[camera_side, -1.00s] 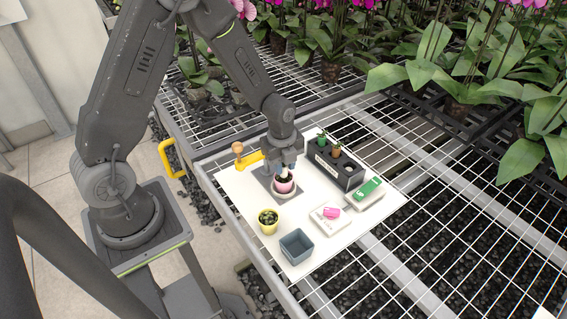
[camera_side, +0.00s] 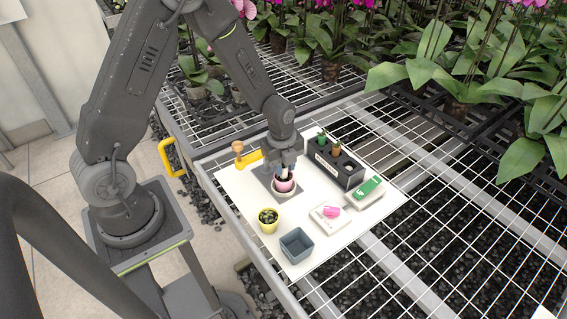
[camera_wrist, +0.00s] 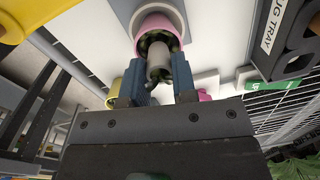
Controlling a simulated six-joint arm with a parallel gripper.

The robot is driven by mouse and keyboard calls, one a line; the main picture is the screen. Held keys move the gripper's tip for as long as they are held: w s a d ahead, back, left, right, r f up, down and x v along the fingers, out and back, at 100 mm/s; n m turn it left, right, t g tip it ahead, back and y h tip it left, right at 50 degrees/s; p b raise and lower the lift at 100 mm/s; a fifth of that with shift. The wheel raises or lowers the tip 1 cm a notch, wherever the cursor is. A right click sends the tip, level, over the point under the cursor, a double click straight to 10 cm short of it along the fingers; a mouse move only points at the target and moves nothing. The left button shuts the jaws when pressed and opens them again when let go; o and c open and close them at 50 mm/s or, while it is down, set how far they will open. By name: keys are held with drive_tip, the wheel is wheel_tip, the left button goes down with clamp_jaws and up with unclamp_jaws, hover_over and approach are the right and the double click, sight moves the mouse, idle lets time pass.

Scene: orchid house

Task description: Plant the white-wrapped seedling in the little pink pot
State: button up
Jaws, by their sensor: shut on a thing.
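The little pink pot (camera_side: 284,185) stands upright in a pale saucer (camera_side: 284,194) on a grey square mat. In the wrist view the pot (camera_wrist: 158,20) is at top centre, just beyond my fingertips. My gripper (camera_side: 286,169) is directly above the pot, pointing down, shut on the white-wrapped seedling (camera_side: 284,176). In the wrist view the wrap (camera_wrist: 159,62) sits between the two blue-grey fingers (camera_wrist: 160,82), its far end at the pot's mouth, with dark green bits around it. I cannot tell how deep it sits.
A black tray (camera_side: 349,180) holds potted seedlings behind right. A yellow pot (camera_side: 268,228), a blue-grey square container (camera_side: 297,251), a white block with a pink item (camera_side: 331,211) and a green-topped device (camera_side: 369,188) stand around.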

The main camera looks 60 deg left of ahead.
drive_tip(key=shift+f, duration=0.3)
idle(0.4)
drive_tip(key=o, duration=1.3)
drive_tip(key=shift+r, duration=3.5)
